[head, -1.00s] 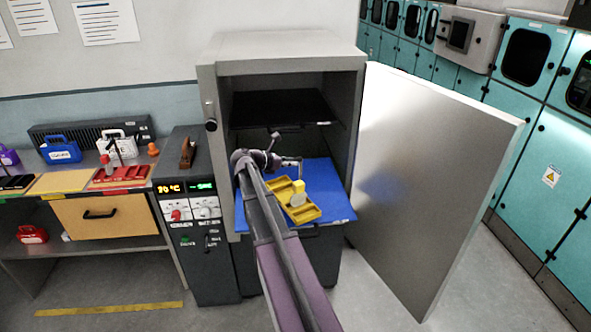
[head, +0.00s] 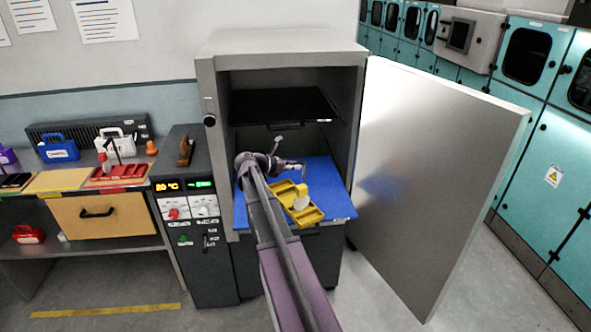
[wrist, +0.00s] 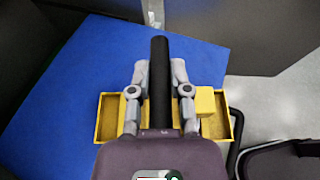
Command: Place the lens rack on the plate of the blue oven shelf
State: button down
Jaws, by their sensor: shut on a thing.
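The yellow lens rack (head: 308,215) is a shallow tray with compartments and a pale round piece in it. It is at the front right part of the blue oven shelf plate (head: 338,203). My gripper (wrist: 158,78) is shut on the rack, with a black bar between its fingers. In the wrist view the rack (wrist: 108,112) lies crosswise under the fingers, its left part over the blue plate (wrist: 95,70) and its right end past the plate's edge. I cannot tell whether the rack touches the plate.
The grey oven's door (head: 430,180) stands wide open at the right. A dark upper shelf (head: 275,103) is above the blue plate. A control cabinet (head: 205,265) stands left of the oven, beside a bench (head: 20,222) with boxes and a drawer. Bare floor shows at the right.

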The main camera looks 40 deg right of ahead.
jog(key=shift+f, duration=0.1)
dwell(0.3)
jog(key=c, duration=0.6)
grip_release()
jog(key=shift+a+r, duration=0.25)
jog(key=shift+a, duration=0.1)
jog(key=p+v, duration=0.4)
jog(key=v, duration=0.7)
jog(key=shift+a, duration=0.15)
jog(key=shift+f, duration=0.1)
